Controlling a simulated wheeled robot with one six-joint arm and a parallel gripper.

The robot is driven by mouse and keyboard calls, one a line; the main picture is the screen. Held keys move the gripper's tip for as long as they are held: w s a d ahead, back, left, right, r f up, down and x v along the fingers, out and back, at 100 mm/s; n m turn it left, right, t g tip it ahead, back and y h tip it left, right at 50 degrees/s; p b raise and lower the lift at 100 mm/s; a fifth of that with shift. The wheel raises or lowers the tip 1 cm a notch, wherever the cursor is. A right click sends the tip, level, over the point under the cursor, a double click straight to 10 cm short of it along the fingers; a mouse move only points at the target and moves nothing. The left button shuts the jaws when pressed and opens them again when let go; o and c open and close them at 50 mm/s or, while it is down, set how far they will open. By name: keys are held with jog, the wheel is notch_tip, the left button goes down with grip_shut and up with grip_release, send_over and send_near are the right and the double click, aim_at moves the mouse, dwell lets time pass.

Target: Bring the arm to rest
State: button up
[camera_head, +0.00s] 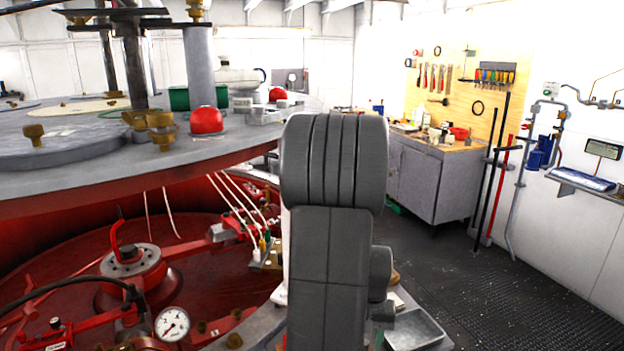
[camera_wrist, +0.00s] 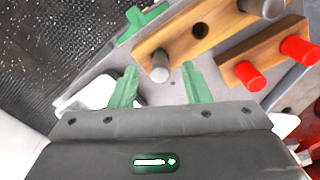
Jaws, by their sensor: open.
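My gripper (camera_wrist: 159,80) shows in the wrist view with its two green fingers spread apart. Nothing is held between them. Past the fingertips, a grey peg (camera_wrist: 160,68) stands in a wooden block (camera_wrist: 185,42); I cannot tell how far it is from the fingers. In the head view my dark grey arm (camera_head: 335,220) rises upright in the middle, and my gripper is hidden behind it.
In the wrist view a second wooden block (camera_wrist: 265,52) carries red pegs (camera_wrist: 250,76). A green piece (camera_wrist: 142,22) lies near the surface's edge. In the head view, a large round red-and-grey machine (camera_head: 95,195) fills the left, a metal tray (camera_head: 415,330) lies right of my arm, and a workbench (camera_head: 425,180) stands behind. Dark floor (camera_head: 500,300) is clear.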

dwell(0.3)
jog(key=shift+f, duration=0.1)
jog(key=shift+f, duration=0.15)
notch_tip(320, 180, up, 13)
notch_tip(320, 180, down, 13)
jog(key=shift+f, duration=0.1)
notch_tip(320, 180, up, 7)
jog(key=p, duration=0.5)
jog(key=shift+f, duration=0.1)
jog(key=shift+r+p, duration=0.3)
jog(key=shift+r, duration=0.05)
jog(key=shift+s, duration=0.1)
